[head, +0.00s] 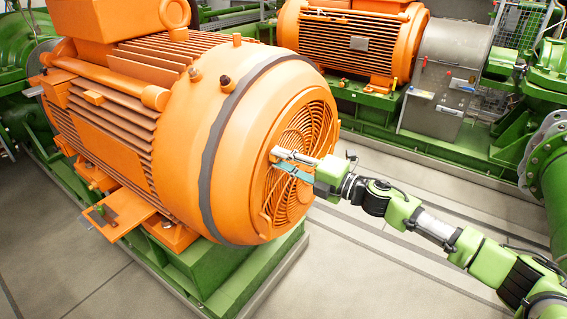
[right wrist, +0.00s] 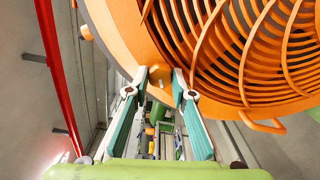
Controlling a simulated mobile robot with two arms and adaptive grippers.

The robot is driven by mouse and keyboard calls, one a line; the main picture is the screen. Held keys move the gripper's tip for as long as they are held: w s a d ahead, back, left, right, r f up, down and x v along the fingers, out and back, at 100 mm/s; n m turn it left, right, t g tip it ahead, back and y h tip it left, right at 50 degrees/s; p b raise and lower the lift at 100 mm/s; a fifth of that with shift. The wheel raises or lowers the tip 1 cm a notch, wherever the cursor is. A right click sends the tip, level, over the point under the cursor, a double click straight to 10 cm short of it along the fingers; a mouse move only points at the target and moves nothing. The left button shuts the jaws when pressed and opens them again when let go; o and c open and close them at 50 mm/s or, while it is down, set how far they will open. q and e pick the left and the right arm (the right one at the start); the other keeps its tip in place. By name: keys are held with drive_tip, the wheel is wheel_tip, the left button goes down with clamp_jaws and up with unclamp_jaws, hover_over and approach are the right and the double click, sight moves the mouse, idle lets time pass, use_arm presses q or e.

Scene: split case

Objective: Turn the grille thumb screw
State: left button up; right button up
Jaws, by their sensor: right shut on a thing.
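The orange motor (head: 225,130) has a round slatted grille (head: 305,125) on its end face; the grille's curved slats (right wrist: 245,45) fill the upper right of the right wrist view. My right gripper (head: 277,157) is at the grille's left rim, its two fingers pointing at the face. In the right wrist view the fingertips (right wrist: 160,80) sit at the rim, one on each side of a narrow gap. They are shut on the thumb screw, which is small and mostly hidden at the tips. My left gripper is not in view.
A second orange motor (head: 350,42) stands behind on a green base, with a grey housing (head: 447,75) beside it. Green pipework (head: 550,185) stands at the right. Small orange tabs (right wrist: 262,125) stick out from the grille rim. Floor in front is clear.

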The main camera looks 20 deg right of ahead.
drive_tip(key=shift+n, duration=0.6)
drive_tip(key=shift+f, duration=0.1)
drive_tip(key=o, duration=1.1)
drive_tip(key=v, duration=1.2)
